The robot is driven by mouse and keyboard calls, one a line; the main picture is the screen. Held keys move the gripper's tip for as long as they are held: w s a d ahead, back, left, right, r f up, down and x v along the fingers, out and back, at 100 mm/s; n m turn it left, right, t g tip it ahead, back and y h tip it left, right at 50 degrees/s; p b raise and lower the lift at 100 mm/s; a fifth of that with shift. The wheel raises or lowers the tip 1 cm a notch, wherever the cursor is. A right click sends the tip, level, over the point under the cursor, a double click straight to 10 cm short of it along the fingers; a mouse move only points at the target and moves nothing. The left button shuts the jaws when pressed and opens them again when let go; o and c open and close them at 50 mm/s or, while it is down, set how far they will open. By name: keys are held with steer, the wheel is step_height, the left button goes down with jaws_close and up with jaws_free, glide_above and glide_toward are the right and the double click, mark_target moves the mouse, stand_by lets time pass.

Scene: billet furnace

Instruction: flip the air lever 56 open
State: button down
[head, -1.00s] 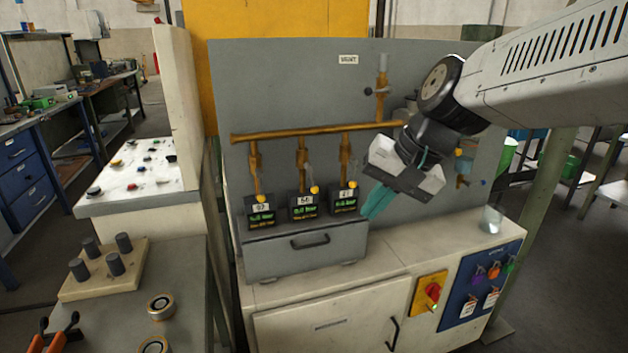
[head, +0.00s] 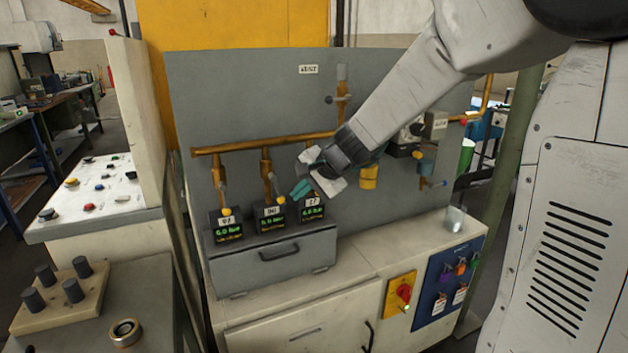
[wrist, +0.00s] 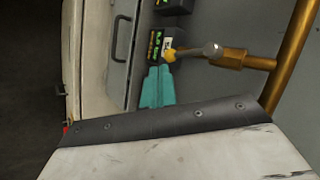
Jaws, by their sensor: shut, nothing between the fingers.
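Three brass air valves stand in a row on the grey panel, each above a small black display with a number tag. The middle tag (head: 271,211) seems to read 56, but it is blurred. Its lever has a yellow knob (head: 281,200), just left of and below my gripper (head: 297,191). My gripper's teal fingers are shut and empty, in front of the gap between the middle and right valves. In the wrist view, the fingers (wrist: 158,72) point at a display beside a yellow knob (wrist: 170,55) on a silver lever. I cannot tell whether they touch it.
The left display (head: 228,228) and right display (head: 312,207) flank the middle one. A brass pipe (head: 225,147) runs above the valves. A grey drawer (head: 262,270) with a handle lies below. A red rotary switch (head: 403,292) and a blue lock board (head: 447,278) are at lower right.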

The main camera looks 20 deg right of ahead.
mark_target(280, 196)
steer(key=shift+w+a+f, duration=0.1)
steer(key=shift+w+a, duration=0.4)
steer(key=shift+w, duration=0.25)
steer(key=shift+w+a, duration=0.45)
steer(key=shift+w, duration=0.25)
steer(key=shift+w+a+f, duration=0.2)
steer(key=shift+a+f, duration=0.05)
steer(key=shift+a, duration=0.2)
steer(key=shift+r, duration=0.1)
